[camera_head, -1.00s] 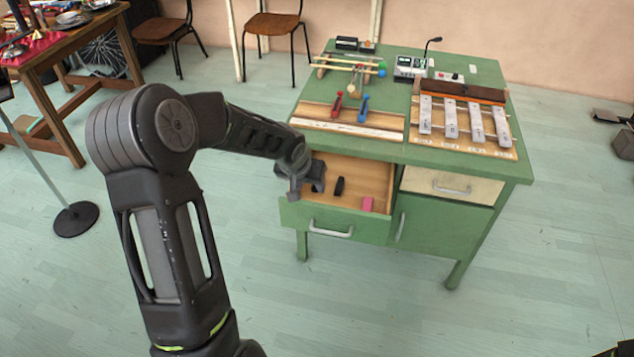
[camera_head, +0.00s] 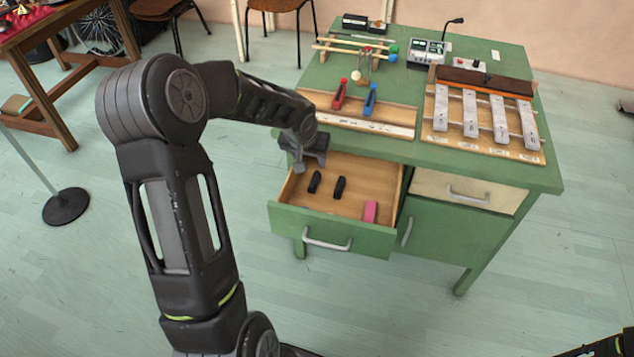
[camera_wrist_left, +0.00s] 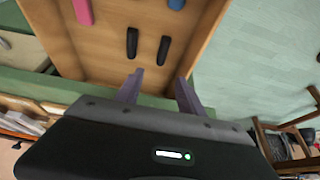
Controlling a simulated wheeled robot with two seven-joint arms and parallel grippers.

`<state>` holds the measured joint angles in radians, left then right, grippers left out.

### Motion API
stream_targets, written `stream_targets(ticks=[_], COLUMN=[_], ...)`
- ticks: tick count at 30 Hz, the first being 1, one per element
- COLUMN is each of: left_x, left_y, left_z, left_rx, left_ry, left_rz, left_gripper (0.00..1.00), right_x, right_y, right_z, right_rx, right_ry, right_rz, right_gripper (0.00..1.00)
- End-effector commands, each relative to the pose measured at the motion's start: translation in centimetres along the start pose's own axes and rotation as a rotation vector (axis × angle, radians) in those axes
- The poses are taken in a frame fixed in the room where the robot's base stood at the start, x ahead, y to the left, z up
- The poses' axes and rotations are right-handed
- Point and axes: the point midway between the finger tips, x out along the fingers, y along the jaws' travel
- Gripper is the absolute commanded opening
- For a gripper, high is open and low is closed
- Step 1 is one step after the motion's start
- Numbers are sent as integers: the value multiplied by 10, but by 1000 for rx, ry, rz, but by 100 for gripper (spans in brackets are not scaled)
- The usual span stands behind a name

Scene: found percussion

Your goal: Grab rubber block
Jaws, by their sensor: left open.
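The open drawer (camera_head: 325,239) holds two small black blocks (camera_head: 314,182) (camera_head: 339,187) and a pink block (camera_head: 370,211). Which one is rubber I cannot tell by sight. In the left wrist view the black blocks (camera_wrist_left: 132,42) (camera_wrist_left: 163,48) lie side by side just beyond the fingertips, with the pink block (camera_wrist_left: 83,12) farther off at upper left.
The green desk (camera_head: 455,160) stands above the drawer, its top edge close to my left gripper. Metal bars (camera_head: 470,114), red and blue clips (camera_head: 370,100) and a small device (camera_head: 426,52) are on it. The floor in front is clear.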

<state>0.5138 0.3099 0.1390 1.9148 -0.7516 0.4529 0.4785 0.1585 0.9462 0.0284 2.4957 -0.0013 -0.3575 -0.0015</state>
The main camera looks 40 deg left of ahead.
Motion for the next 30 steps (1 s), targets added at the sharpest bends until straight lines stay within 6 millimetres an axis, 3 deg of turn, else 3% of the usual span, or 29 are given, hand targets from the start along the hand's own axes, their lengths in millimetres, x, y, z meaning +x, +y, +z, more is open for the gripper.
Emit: stream_targets(ticks=[1, 9, 22, 30], left_x=[14, 44, 46, 70], left_y=[0, 0, 0, 0], left_z=[6, 20, 20, 20], left_rx=[0, 0, 0, 0], left_ry=[0, 0, -1, -1], left_rz=[0, 0, 0, 1], left_gripper=[45, 45, 45, 45], right_x=[15, 45, 45, 48], right_y=[6, 18, 18, 19], right_z=[0, 0, 0, 0], right_rx=[0, -2, -2, -2], right_ry=[0, 1, 2, 2], right_rz=[0, 1, 1, 1], right_gripper=[36, 36, 36, 36])
